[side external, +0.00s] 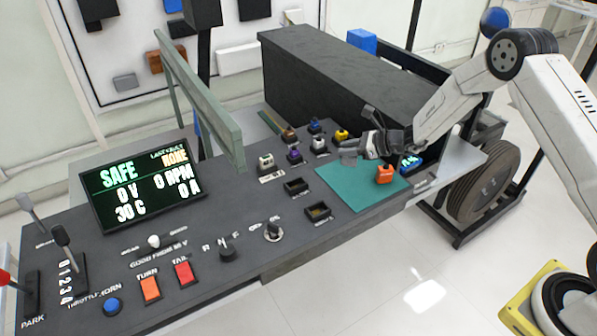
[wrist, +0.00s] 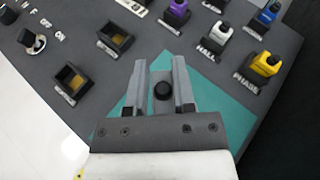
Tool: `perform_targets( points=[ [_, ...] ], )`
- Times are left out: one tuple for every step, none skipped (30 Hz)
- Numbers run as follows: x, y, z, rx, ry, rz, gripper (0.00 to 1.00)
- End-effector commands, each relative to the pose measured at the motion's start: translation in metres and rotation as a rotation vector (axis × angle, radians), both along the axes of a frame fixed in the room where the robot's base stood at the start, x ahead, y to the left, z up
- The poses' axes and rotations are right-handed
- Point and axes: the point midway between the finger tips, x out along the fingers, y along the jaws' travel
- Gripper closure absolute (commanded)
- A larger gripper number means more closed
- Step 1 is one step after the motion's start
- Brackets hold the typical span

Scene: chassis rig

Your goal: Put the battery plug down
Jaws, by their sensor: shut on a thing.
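My gripper (wrist: 167,75) is shut on a grey block with a round black knob, the battery plug (wrist: 162,89), which sits between the two fingers in the wrist view. In the side view my gripper (side external: 354,153) is over the far left part of the teal mat (side external: 343,186). Whether the plug touches the mat is hard to tell. The mat also shows around the fingers in the wrist view (wrist: 211,88). An orange plug (side external: 385,175) stands on the mat below my gripper in the side view; it is hidden in the wrist view.
Two empty sockets, one (side external: 297,187) behind the other (side external: 318,211), lie left of the mat. Several coloured plugs, among them a yellow one (wrist: 265,64), stand behind it. A green-grey bar (side external: 205,105) rises over the console, and a tall dark box (side external: 340,85) stands behind.

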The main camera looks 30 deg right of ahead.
Motion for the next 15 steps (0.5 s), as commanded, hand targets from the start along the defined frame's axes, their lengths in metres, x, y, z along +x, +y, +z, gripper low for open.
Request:
perform_targets(
  points=[
    [0.004,0.000,-0.005,0.000,0.000,0.001,1.00],
    [0.006,0.000,-0.007,0.000,0.000,0.001,1.00],
    [0.008,0.000,-0.010,0.000,0.000,0.001,1.00],
    [0.009,0.000,-0.012,0.000,0.000,0.001,1.00],
    [0.011,0.000,-0.013,-0.001,-0.001,0.000,1.00],
    [0.012,0.000,-0.014,-0.001,-0.002,0.001,1.00],
    [0.013,0.000,-0.015,-0.001,-0.001,0.000,1.00],
    [0.013,0.000,-0.016,-0.001,-0.001,0.000,1.00],
    [0.013,0.000,-0.016,0.000,0.000,0.000,1.00],
    [0.014,0.000,-0.016,0.000,0.000,0.000,1.00],
    [0.014,-0.001,-0.016,0.000,0.000,0.000,1.00],
    [0.014,0.000,-0.016,0.000,0.000,0.000,1.00],
    [0.014,-0.001,-0.016,0.000,0.000,0.000,1.00],
    [0.014,-0.001,-0.016,0.000,0.000,0.000,1.00],
    [0.014,-0.001,-0.017,0.000,0.000,0.000,1.00]
  ],
)
